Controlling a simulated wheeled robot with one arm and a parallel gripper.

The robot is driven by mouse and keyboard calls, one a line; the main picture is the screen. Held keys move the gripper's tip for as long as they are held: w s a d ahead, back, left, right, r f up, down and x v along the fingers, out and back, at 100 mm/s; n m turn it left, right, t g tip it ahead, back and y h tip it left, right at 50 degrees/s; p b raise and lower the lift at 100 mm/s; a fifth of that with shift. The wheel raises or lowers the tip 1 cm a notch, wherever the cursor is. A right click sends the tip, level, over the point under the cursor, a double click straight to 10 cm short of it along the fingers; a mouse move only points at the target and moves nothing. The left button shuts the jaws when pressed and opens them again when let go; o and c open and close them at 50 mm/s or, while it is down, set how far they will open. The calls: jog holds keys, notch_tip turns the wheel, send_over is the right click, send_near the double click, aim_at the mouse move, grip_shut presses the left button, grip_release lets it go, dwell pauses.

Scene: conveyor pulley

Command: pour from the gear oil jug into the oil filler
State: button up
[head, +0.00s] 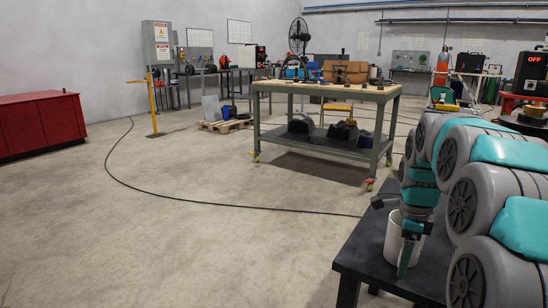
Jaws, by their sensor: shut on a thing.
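My gripper (407,258) points down at the lower right, over a black table. It is shut on a pale, roughly cylindrical container (392,243), which looks like the gear oil jug. My finger covers part of the container, and its spout and handle cannot be made out. The container looks upright, close to the black tabletop; I cannot tell whether it touches it. I cannot make out the oil filler in this view. My arm hides much of the right side.
The black table (372,262) has some bare top around the container. A wheeled workbench (300,88) with tools stands behind. A red cabinet (38,125) is at the left, a yellow post (152,105) beyond it. A black cable crosses the open floor (200,240).

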jog(key=shift+r+p, duration=0.4)
jog(key=shift+r, duration=1.2)
grip_shut()
jog(key=shift+r+p, duration=1.1)
jog(key=shift+r, duration=1.85)
